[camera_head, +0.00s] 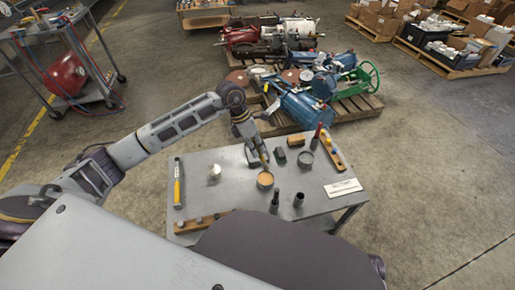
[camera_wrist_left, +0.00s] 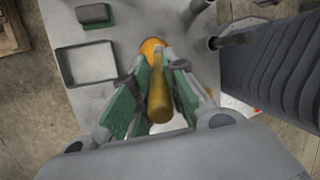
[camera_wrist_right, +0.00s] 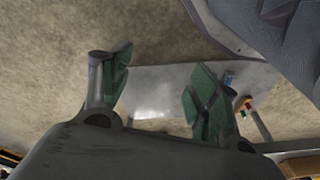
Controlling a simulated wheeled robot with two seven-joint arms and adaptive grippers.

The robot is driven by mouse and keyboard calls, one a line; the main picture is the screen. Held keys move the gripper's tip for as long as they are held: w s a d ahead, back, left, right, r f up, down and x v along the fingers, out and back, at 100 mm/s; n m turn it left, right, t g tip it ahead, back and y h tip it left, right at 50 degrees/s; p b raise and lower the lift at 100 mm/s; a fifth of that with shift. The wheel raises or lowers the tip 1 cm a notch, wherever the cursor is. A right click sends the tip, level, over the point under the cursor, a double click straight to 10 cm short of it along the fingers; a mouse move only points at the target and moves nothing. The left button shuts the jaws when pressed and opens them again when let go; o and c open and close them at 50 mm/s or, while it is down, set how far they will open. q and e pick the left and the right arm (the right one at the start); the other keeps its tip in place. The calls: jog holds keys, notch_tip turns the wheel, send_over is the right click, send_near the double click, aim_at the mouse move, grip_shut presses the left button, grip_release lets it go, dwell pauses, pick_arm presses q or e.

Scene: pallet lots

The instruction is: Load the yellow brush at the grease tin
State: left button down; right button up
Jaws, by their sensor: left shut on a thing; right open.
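My left gripper (camera_head: 261,160) is shut on the yellow brush (camera_wrist_left: 158,98), whose handle shows between the green finger pads in the left wrist view. The brush points down at the grease tin (camera_head: 265,185), a round tin with an orange-yellow fill near the middle of the grey table. The tin also shows partly in the left wrist view (camera_wrist_left: 151,47), behind the handle. The bristles are hidden, so I cannot tell whether they touch the grease. My right gripper (camera_wrist_right: 157,85) is open and empty in the right wrist view.
A pallet of machine parts (camera_head: 355,108) stands behind.

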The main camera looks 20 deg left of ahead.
aim_at(264, 163)
jog(key=shift+d+f, duration=0.1)
jog(key=shift+d, duration=0.1)
pick_arm(q)
jog(key=shift+f+b, duration=0.3)
jog(key=shift+f, duration=0.1)
jog(key=shift+f+b, duration=0.5)
jog(key=shift+f, duration=0.3)
jog(key=shift+f+b, duration=0.4)
jog(key=shift+f, duration=0.25)
jog(key=shift+f+b, duration=0.7)
jog(key=shift+f, duration=0.4)
pick_arm(e)
jog(key=shift+t+y, duration=0.3)
jog(key=shift+t, duration=0.2)
jog(key=shift+w+a+r, duration=0.1)
jog(key=shift+a+r, duration=0.1)
jog(key=shift+r, duration=0.65)
jog(key=shift+a+r, duration=0.2)
jog(key=shift+r, duration=0.7)
jog(key=shift+w+a+r, duration=0.1)
jog(key=shift+a+r, duration=0.1)
jog(key=shift+r, duration=0.65)
jog(key=shift+w, duration=0.2)
